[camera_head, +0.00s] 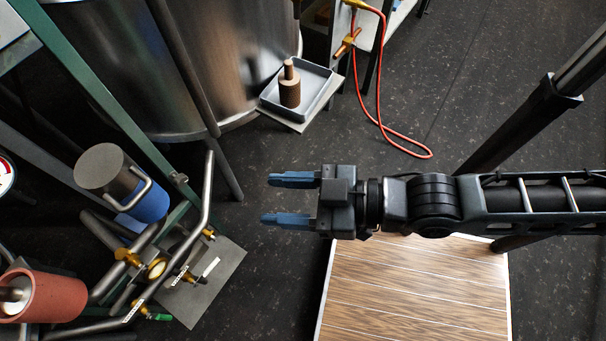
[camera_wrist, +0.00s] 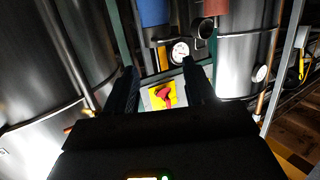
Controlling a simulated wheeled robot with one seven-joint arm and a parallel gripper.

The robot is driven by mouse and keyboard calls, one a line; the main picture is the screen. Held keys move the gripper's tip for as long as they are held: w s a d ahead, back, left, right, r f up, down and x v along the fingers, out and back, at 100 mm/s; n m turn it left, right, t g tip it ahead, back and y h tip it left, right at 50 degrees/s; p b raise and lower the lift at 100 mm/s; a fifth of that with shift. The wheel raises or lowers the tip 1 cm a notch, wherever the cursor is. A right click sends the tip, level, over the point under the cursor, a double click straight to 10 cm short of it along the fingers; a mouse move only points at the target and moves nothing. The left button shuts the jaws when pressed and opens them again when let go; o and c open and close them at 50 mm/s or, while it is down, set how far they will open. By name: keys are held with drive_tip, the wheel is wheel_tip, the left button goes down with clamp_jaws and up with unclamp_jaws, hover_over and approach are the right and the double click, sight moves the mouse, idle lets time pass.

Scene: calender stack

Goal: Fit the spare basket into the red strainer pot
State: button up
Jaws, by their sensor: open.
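A brown stepped cylinder with a thin stem, which looks like the spare basket (camera_head: 290,92), stands upright in a grey tray (camera_head: 316,105) by the big steel tank. The red strainer pot (camera_head: 58,294) is at the lower left in the head view, with a grey part at its mouth, partly cut off by the picture edge. A red body that looks like this pot shows at the top of the wrist view (camera_wrist: 196,7). My gripper (camera_head: 267,199) is open and empty, its blue fingers pointing left, apart from the basket and the pot.
A blue pot with a grey lid and handle (camera_head: 112,167) stands beside the red pot among pipes and valves. A green beam (camera_head: 105,95) and the steel tank (camera_head: 215,60) border the left. A red hose (camera_head: 381,125) hangs by the tray. Dark floor lies under my gripper.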

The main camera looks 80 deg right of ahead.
drive_tip(key=s+d+r+m+h, duration=0.1)
drive_tip(key=s+r, duration=0.4)
drive_tip(key=s, duration=0.2)
drive_tip(key=shift+s+d+r+g+h, duration=0.15)
drive_tip(key=shift+s+r+g+h, duration=0.15)
drive_tip(key=shift+r+g, duration=0.1)
drive_tip(key=shift+c, duration=0.3)
idle(0.8)
